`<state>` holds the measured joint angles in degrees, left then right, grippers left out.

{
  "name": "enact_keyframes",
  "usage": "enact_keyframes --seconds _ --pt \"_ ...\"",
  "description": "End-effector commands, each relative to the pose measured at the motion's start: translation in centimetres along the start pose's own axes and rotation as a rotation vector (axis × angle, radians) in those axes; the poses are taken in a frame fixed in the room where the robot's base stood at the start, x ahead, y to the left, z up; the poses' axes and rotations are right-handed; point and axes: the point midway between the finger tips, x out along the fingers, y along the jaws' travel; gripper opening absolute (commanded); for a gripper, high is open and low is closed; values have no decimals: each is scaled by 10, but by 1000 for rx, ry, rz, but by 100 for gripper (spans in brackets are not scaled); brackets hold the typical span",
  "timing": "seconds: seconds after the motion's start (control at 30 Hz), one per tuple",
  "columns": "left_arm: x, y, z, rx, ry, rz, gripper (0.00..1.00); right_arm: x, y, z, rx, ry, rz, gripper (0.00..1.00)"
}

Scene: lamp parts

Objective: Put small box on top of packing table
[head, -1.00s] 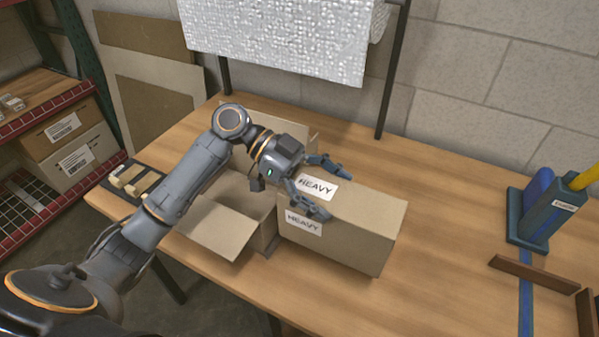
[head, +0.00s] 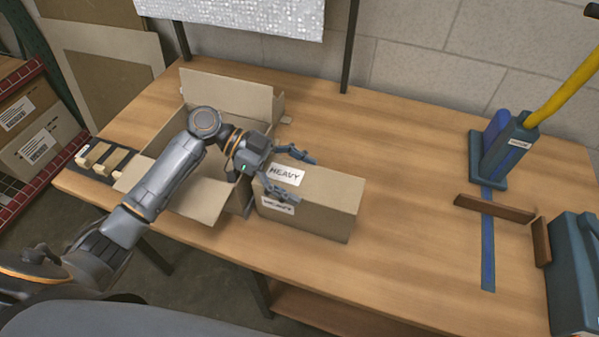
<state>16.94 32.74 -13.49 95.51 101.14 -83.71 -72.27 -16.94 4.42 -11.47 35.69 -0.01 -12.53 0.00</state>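The small box (head: 322,203), a closed brown carton with white HEAVY labels, sits upright on the packing table (head: 400,160). It stands just right of a larger open carton. My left gripper (head: 305,180) reaches in from the left over the box's left end. Its two fingers are spread apart, one toward the back edge and one over the front side. I cannot tell whether the fingers touch the box. My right gripper is out of view.
The open carton (head: 210,95) has its flaps spread. Small parts (head: 100,158) lie at the table's left end. A blue holder with a yellow handle (head: 505,150), brown strips (head: 495,208) and a blue-grey case (head: 575,280) are on the right. The table's middle is clear.

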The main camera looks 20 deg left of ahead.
Motion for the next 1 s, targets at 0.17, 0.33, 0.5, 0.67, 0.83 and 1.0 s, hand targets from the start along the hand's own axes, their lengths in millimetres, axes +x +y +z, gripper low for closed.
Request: enact_keyframes --seconds 0.17,0.33,0.5,0.67,0.83,1.0 --pt "0 0 1 -1 -1 1 100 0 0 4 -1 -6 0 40" --pt "0 0 0 -1 -1 1 100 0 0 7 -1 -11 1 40" --pt "-3 0 1 -1 -2 0 100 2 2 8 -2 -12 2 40" --pt "-24 0 4 -1 -4 -2 100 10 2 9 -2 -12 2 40" --pt "-62 -1 4 1 -4 -3 100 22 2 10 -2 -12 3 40" --pt "-95 0 3 0 -3 -3 100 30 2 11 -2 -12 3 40"
